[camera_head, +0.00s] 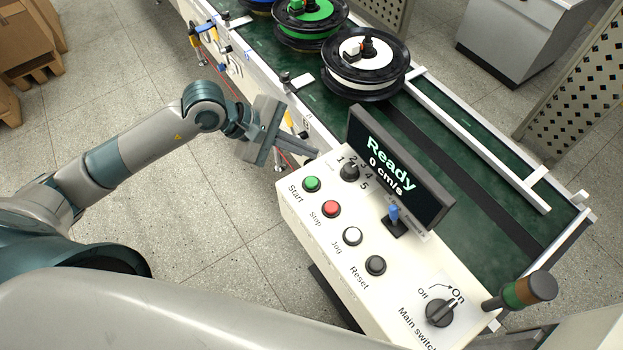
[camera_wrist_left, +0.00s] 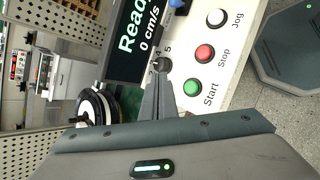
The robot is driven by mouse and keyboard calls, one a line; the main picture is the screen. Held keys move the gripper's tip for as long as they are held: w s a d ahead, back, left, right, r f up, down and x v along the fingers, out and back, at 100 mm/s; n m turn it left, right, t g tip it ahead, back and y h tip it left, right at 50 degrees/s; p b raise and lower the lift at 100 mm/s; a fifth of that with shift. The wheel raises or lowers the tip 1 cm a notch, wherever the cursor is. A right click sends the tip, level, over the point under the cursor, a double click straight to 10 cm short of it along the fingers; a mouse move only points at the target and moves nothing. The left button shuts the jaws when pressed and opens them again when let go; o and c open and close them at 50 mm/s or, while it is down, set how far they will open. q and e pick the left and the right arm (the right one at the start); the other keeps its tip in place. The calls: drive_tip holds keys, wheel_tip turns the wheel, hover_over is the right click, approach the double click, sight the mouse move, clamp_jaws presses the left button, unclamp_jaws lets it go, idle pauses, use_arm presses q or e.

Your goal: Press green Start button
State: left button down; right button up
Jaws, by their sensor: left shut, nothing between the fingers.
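The green Start button (camera_head: 312,184) is the leftmost button on the white control panel (camera_head: 290,205) in the head view. It also shows in the left wrist view (camera_wrist_left: 192,88). My left gripper (camera_head: 316,153) is shut and empty. Its fingertips are beyond the button, near the panel's back left corner and the speed knob (camera_head: 350,171), apart from the button. In the left wrist view the closed fingers (camera_wrist_left: 160,84) point toward the knob, with the green button to their right. The display (camera_head: 388,165) reads "Ready" and "0 cm/s". My right gripper is out of view.
A red Stop button (camera_head: 331,209), white Jog button (camera_head: 352,235) and dark Reset button (camera_head: 375,265) line the panel. A blue-tipped lever (camera_head: 394,218) and main switch (camera_head: 440,312), turned to On, are further right. Spools (camera_head: 364,70) sit on the green conveyor (camera_head: 440,125) behind.

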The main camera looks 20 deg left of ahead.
use_arm(q)
drive_tip(key=shift+f, duration=0.1)
drive_tip(key=b, duration=0.3)
hover_over(306, 182)
wheel_tip(306, 182, down, 7)
drive_tip(key=shift+f, duration=0.2)
drive_tip(key=shift+f+b, duration=0.65)
drive_tip(key=shift+b, duration=0.2)
idle(1.5)
drive_tip(key=shift+f+b, duration=0.4)
drive_tip(key=shift+b, duration=0.3)
